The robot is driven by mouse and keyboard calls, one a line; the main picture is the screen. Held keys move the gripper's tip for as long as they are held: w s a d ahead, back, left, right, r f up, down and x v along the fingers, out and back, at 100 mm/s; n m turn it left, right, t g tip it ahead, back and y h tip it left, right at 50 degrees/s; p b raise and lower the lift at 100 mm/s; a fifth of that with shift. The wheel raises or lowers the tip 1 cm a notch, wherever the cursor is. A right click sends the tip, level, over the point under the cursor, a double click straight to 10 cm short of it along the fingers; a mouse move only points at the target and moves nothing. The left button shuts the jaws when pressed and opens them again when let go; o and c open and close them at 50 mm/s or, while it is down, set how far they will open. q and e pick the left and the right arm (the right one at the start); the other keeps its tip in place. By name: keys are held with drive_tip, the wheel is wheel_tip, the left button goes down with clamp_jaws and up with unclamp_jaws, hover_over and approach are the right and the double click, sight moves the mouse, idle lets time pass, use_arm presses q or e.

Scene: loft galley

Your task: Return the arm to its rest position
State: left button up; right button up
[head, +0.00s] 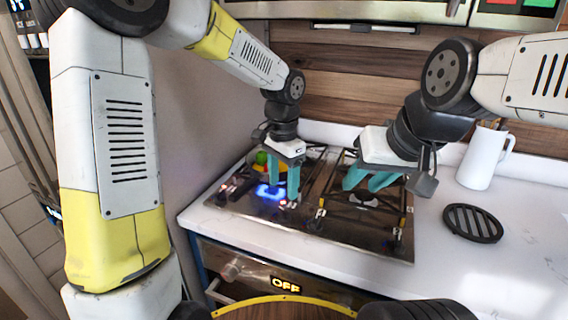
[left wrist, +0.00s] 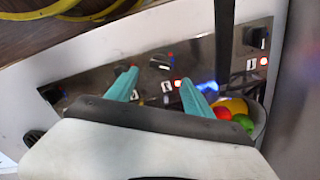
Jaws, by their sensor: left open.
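My left gripper (head: 286,188) hangs over the left part of the cooktop (head: 322,232), its teal fingers pointing down.
A blue glow (head: 268,191) shows beside my left fingers. Behind them is a pan holding red, yellow and green items (left wrist: 230,110). A white pitcher (head: 483,158) and black round trivet (head: 472,223) stand right. The oven display (head: 285,286) reads OFF. A wall borders the left.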

use_arm(q)
drive_tip(key=s+a+r+n+t+h, duration=0.1)
drive_tip(key=s+a+r+n+t, duration=0.2)
drive_tip(key=s+a+r+n, duration=0.2)
drive_tip(key=s+a+r+n+t+h, duration=0.1)
drive_tip(key=s+a+r+n+t, duration=0.2)
drive_tip(key=s+a+r, duration=0.3)
drive_tip(key=shift+s+a+r+n, duration=0.4)
drive_tip(key=shift+s+a+n, duration=0.8)
drive_tip(key=shift+s, duration=1.8)
drive_tip(key=shift+a+m, duration=0.25)
drive_tip(key=shift+m, duration=0.05)
